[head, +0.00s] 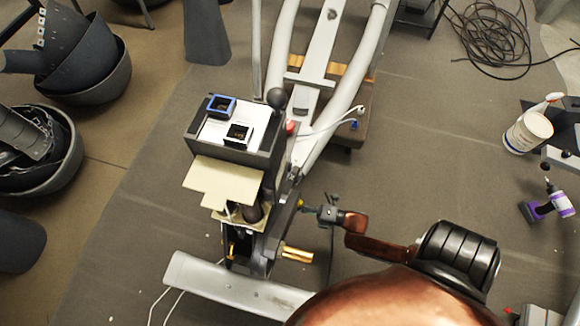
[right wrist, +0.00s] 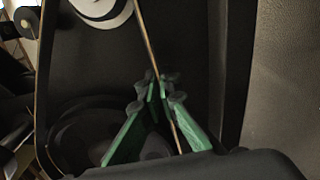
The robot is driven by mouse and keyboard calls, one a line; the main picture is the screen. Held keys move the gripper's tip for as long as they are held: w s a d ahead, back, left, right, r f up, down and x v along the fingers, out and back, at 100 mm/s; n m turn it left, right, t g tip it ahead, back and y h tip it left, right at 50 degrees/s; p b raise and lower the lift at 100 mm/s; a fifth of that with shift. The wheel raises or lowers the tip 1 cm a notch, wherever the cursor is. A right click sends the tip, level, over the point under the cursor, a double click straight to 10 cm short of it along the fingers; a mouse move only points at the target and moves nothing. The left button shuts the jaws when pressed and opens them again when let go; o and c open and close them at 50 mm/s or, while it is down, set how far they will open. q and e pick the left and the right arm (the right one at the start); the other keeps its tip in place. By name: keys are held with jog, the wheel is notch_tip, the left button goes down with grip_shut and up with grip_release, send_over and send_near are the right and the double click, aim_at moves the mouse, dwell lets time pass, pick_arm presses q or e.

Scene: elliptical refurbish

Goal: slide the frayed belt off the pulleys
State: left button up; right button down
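The belt (right wrist: 150,40) shows in the right wrist view as a thin tan strand running down from the top. It passes between the green fingers of my right gripper (right wrist: 157,92). The fingers stand a little apart, with a gap around the strand; any touch is unclear. A pale round pulley (right wrist: 100,10) is at the top, and a dark round pulley (right wrist: 92,130) is at lower left, partly behind the fingers. In the head view, my right gripper (head: 318,211) reaches the elliptical's (head: 322,50) drive housing from the right; the belt is not clear there. My left gripper is not in view.
A pale foot bar (head: 235,288) lies below. Floor between is clear.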

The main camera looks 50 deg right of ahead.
jog(key=shift+v, duration=1.05)
dwell(1.9)
jog(key=v, duration=1.1)
jog(key=shift+s+d, duration=0.15)
jog(key=shift+s, duration=0.25)
dwell(0.7)
